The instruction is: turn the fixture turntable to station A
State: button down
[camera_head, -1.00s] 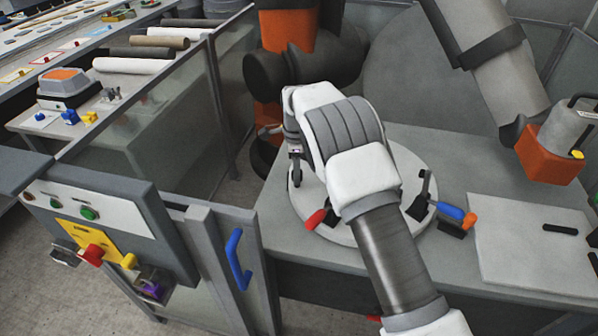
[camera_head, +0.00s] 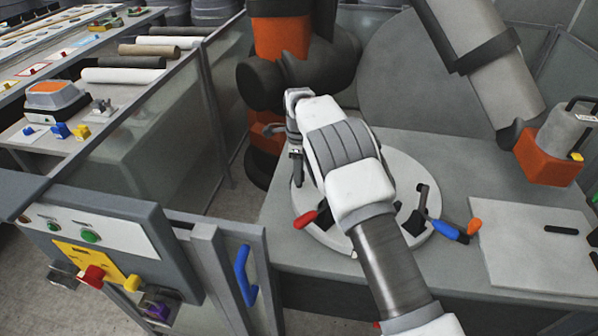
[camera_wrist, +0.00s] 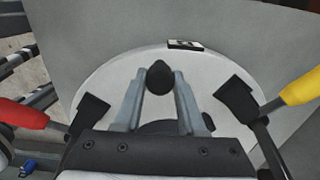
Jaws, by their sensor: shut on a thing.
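The fixture turntable is a pale round plate (camera_head: 405,172) on the grey table, partly hidden by my arm; it also fills much of the wrist view (camera_wrist: 105,85). My gripper (camera_wrist: 160,92) has a finger on each side of a dark rounded knob (camera_wrist: 159,76) above the plate and is shut on it. In the head view my gripper (camera_head: 296,165) is at the plate's left side. A red clamp handle (camera_head: 305,218) is at the front left and a blue one (camera_head: 446,230) at the right. A small black-and-white marker (camera_wrist: 185,44) is at the rim. I cannot read a station letter.
An orange-tipped piece (camera_head: 474,227) sits close to the blue handle. A pale board (camera_head: 530,250) lies at the right, with an orange-and-grey unit (camera_head: 548,155) behind it. A control panel (camera_head: 100,240) and a blue door handle (camera_head: 244,275) are at the front left.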

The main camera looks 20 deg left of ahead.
jog(key=shift+w+r, duration=0.15)
jog(key=shift+w, duration=0.05)
jog(key=c, duration=0.7)
grip_release()
jog(key=shift+o, duration=1)
notch_tip(320, 180, up, 17)
jog(key=p, duration=0.1)
jog(key=shift+r, duration=0.1)
